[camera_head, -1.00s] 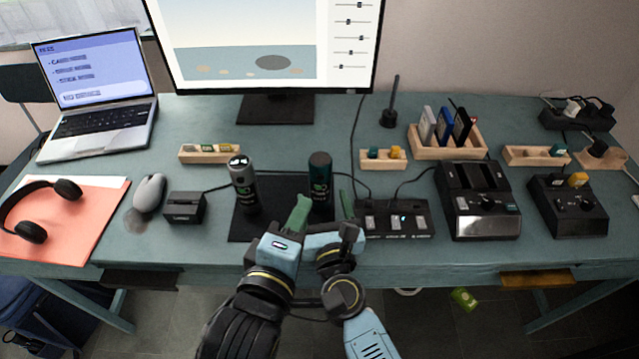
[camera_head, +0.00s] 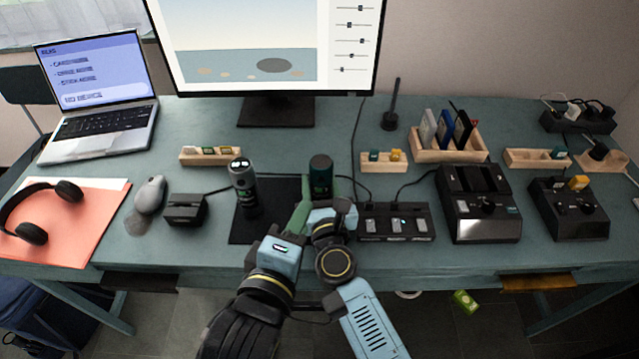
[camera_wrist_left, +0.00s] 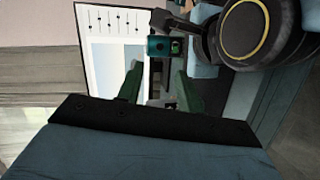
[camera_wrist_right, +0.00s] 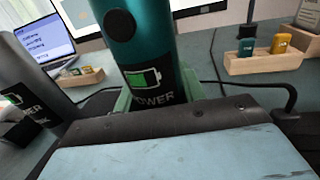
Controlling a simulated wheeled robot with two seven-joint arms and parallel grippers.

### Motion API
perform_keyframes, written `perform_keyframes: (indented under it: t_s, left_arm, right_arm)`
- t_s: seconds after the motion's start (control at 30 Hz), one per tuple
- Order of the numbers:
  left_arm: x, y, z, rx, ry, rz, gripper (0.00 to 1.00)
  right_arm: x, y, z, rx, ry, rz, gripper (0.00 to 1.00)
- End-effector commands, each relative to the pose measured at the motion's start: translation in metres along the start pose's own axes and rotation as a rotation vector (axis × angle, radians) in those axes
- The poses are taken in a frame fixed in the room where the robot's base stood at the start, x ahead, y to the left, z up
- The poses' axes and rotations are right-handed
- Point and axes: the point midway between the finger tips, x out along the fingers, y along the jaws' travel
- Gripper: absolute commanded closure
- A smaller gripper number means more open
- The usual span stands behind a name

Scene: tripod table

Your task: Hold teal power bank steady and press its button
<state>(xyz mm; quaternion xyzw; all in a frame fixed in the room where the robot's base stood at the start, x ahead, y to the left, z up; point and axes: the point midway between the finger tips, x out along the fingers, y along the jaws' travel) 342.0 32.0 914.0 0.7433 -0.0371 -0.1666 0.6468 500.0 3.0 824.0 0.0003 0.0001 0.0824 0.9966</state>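The teal power bank (camera_head: 320,178) stands upright on the dark mat. In the right wrist view it fills the upper middle (camera_wrist_right: 155,50), with a dark round button (camera_wrist_right: 120,24) high on its side and a battery label below. My right gripper (camera_wrist_right: 160,95) has its green fingers on both sides of the lower body; whether they press on it is unclear. My left gripper (camera_head: 300,208) is empty, left of the power bank and short of it. In the left wrist view its fingers (camera_wrist_left: 158,75) are apart, with the power bank (camera_wrist_left: 158,45) beyond them.
A grey-black canister (camera_head: 243,180) stands close on the left of the power bank. A black switch strip (camera_head: 395,222) lies to the right. The dark mat (camera_head: 243,232) has bare room at its front left. The monitor stand (camera_head: 275,110) is behind.

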Motion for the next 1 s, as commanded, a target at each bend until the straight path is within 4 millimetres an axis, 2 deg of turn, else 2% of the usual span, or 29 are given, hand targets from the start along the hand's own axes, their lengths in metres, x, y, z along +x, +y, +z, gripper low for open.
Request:
perform_keyframes:
  t_s: [0.03, 0.2, 0.5, 1.0]
  left_arm:
    - [0.0, 0.0, 0.0, 0.0, 0.0, 0.0, 0.64]
    - [0.0, 0.0, 0.0, 0.0, 0.0, 0.0, 0.64]
    - [0.0, 0.0, 0.0, 0.0, 0.0, 0.0, 1.0]
    - [0.0, 0.0, 0.0, 0.0, 0.0, 0.0, 1.0]
  right_arm:
    - [-0.0002, 0.0, -0.0001, 0.0, 0.0, 0.0, 0.72]
    - [-0.0002, 0.0, -0.0001, -0.001, 0.0, 0.0, 0.94]
    - [-0.0003, 0.0, -0.0002, -0.001, 0.0, 0.0, 0.95]
    - [-0.0003, -0.0001, -0.0004, -0.001, 0.0, 0.0, 0.95]
